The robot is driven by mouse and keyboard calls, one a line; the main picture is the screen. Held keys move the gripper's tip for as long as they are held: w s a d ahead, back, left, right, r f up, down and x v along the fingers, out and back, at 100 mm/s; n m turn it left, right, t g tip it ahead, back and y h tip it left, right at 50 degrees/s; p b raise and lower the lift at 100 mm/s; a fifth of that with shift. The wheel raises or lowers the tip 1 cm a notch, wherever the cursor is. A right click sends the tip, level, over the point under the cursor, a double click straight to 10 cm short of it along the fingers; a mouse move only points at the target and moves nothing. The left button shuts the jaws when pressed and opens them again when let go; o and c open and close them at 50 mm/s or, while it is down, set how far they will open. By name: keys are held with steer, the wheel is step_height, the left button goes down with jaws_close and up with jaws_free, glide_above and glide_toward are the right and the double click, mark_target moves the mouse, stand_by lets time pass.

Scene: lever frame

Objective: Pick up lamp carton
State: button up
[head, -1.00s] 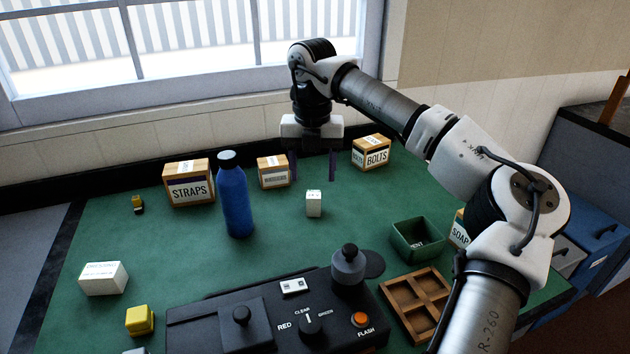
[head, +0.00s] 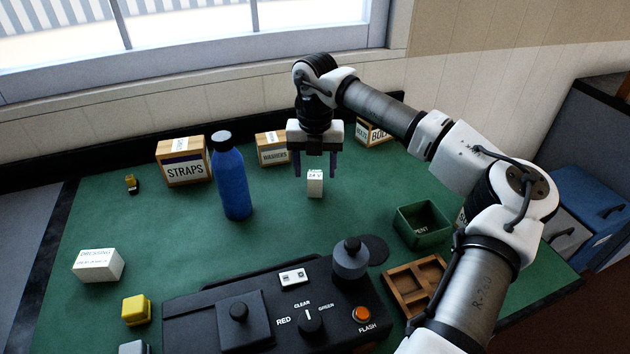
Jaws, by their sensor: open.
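A small white carton (head: 315,184), marked with what looks like "24 V", stands upright on the green table; I take it to be the lamp carton. My gripper (head: 316,172) points down over it, with its two dark fingers apart. The fingers show to the left and right of the carton's upper part, and nothing is held. I cannot tell exactly how far the fingertips are from the carton in depth. A larger white carton (head: 97,265) marked "DRESSING" lies at the left of the table.
A blue bottle (head: 232,182) stands left of my gripper. Boxes marked STRAPS (head: 183,162), WASHERS (head: 272,149) and BOLTS (head: 374,133) line the back. A black control panel (head: 270,310), green bin (head: 421,226) and wooden tray (head: 413,285) are in front. Green table around the carton is clear.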

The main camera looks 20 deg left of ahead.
mark_target(315, 174)
steer(key=shift+w+a+f+p, duration=0.15)
steer(key=shift+f+p, duration=0.4)
steer(key=shift+f, duration=0.75)
steer(key=shift+w+d+f+p, duration=0.1)
steer(key=shift+w+f+p, duration=0.3)
steer(key=shift+f, duration=0.85)
steer(key=shift+s, duration=0.15)
steer(key=shift+c, duration=0.5)
steer(key=c, duration=0.9)
